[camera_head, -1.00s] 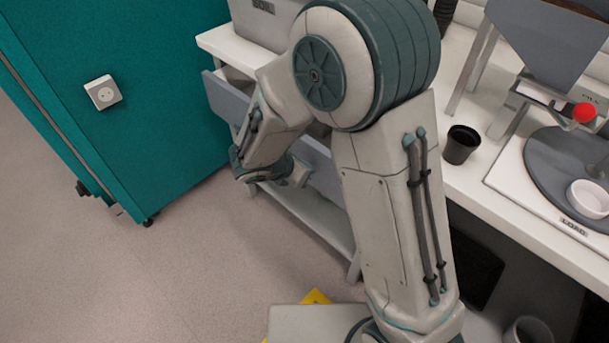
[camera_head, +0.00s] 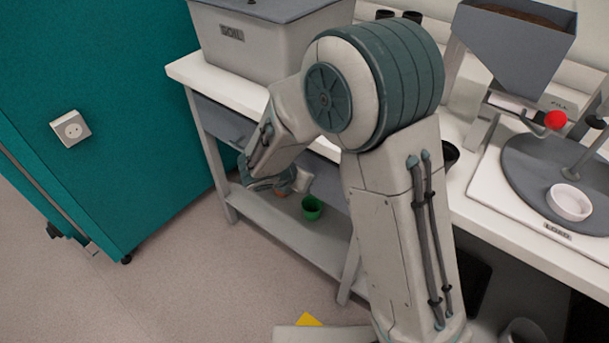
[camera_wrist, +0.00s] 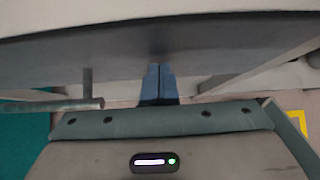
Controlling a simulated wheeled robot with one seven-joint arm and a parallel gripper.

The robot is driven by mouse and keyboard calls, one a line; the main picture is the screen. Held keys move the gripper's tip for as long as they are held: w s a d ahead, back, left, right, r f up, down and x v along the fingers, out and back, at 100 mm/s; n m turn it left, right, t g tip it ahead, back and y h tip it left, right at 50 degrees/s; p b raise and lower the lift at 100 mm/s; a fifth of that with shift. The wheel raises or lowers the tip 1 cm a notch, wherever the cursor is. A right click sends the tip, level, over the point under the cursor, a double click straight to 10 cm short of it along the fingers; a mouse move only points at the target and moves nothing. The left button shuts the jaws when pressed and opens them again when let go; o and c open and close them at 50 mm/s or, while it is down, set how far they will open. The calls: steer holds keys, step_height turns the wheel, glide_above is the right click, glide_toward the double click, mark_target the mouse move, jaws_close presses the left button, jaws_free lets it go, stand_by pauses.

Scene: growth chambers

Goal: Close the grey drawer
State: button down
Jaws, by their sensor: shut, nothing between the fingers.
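The grey drawer (camera_head: 221,121) sits under the white bench top in the head view, its front about in line with the bench frame. I cannot tell whether a small gap is left. Its middle is hidden behind my arm. In the wrist view the drawer front (camera_wrist: 115,60) is a dark grey panel below the pale bench edge, with a bar handle (camera_wrist: 50,105) at left. My gripper (camera_wrist: 158,70) is shut and empty, its fingertips at the panel, right of the handle; contact is not certain. In the head view the fingertips are hidden.
A grey SOIL bin (camera_head: 262,45) stands on the bench top. A green pot (camera_head: 312,207) is on the lower shelf. A teal cabinet (camera_head: 120,110) with a socket stands at left. The floor (camera_head: 190,280) in front is clear.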

steer(key=shift+w+d+r, duration=0.2)
steer(key=shift+w+d, duration=0.05)
steer(key=s+a+r+p, duration=0.2)
steer(key=s+a+r, duration=0.4)
steer(key=s, duration=0.3)
steer(key=shift+s+a+r, duration=0.25)
steer(key=shift+a+r, duration=0.1)
steer(key=shift+a, duration=0.15)
steer(key=s+d+r+m+g+p, duration=0.35)
steer(key=d+r+m+p, duration=0.25)
steer(key=d+r+m, duration=0.7)
steer(key=s+d+r+m+g+y+p, duration=0.1)
steer(key=s+d+r+m+y+p, duration=0.4)
steer(key=m, duration=1.1)
steer(key=s+d+r+p, duration=0.2)
steer(key=s+d+r, duration=0.1)
steer(key=s+d, duration=0.1)
steer(key=shift+s+d+r, duration=0.25)
steer(key=shift+d+r, duration=0.15)
steer(key=shift+d, duration=0.1)
